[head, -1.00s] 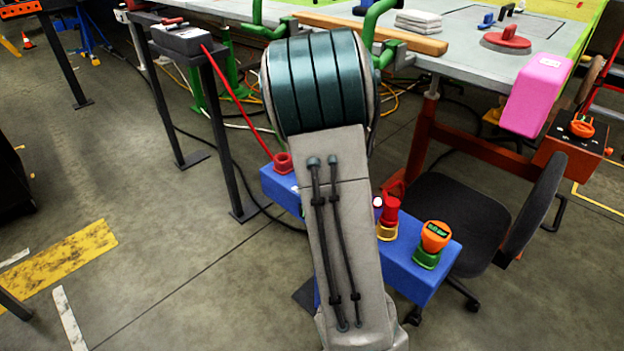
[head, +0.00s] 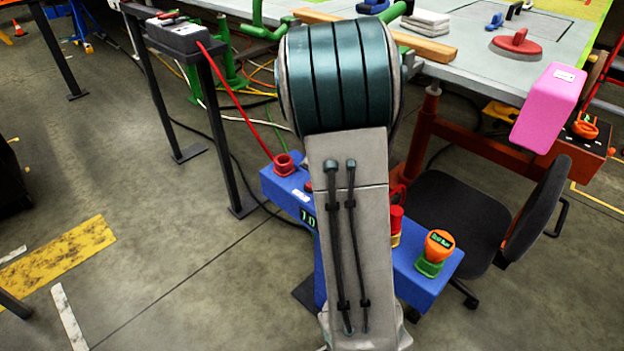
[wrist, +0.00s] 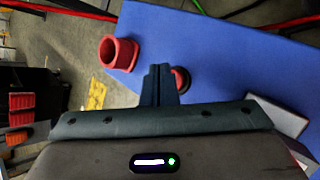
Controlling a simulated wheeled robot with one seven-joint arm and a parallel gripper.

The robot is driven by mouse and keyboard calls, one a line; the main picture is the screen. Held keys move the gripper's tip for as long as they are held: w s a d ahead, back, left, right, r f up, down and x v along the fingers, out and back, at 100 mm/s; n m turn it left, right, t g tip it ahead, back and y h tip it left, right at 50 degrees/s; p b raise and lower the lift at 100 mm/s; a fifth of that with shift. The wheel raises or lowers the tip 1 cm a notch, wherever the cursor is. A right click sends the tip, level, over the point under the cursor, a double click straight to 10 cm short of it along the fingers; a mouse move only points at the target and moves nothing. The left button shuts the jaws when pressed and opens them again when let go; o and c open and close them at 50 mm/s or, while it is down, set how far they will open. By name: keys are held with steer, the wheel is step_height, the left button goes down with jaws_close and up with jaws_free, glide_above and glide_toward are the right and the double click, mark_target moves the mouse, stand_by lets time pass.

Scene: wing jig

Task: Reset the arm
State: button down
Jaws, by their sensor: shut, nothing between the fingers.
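My gripper (wrist: 158,84) shows in the wrist view, its dark fingers together with nothing between them. It is over the blue box-shaped station (wrist: 225,50), near a dark round part with a red edge on its top. A red ring-shaped socket (wrist: 119,53) stands on the station to the left of the fingers. In the head view my arm covers the middle of the blue station (head: 419,280) and hides my gripper. The red socket (head: 284,165) with a red cable is at the station's left end. An orange knob on a green base (head: 437,246) is at its right end.
A black office chair (head: 465,215) stands behind the station's right end. A pink box (head: 549,105) is at the workbench (head: 455,65) edge. A dark stand (head: 210,110) with a grey box is at left. Floor at left is mostly clear.

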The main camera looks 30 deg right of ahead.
steer(key=shift+a+r+p, duration=0.25)
steer(key=shift+r+p, duration=0.05)
steer(key=shift+r, duration=0.3)
steer(key=shift+a+r+p, duration=0.25)
steer(key=shift+r, duration=0.35)
steer(key=s+a+r+m+g+h+p, duration=0.1)
steer(key=s+a+r+m+p, duration=0.1)
steer(key=s+r+m+p, duration=0.4)
steer(key=s+a+r+m+g+h+p, duration=0.1)
steer(key=r+m+p, duration=0.2)
steer(key=r+m, duration=0.55)
steer(key=s+a+r+m+g+y+p, duration=0.1)
steer(key=s+a+r+m+g+p, duration=0.1)
steer(key=s+a+r+m, duration=0.4)
steer(key=s+a+r+m+g+y+p, duration=0.1)
steer(key=s+a+r+m+p, duration=0.4)
steer(key=s, duration=0.6)
steer(key=shift+a+r+m+g+y, duration=0.4)
steer(key=shift+a+r+g, duration=0.2)
steer(key=shift+a, duration=0.3)
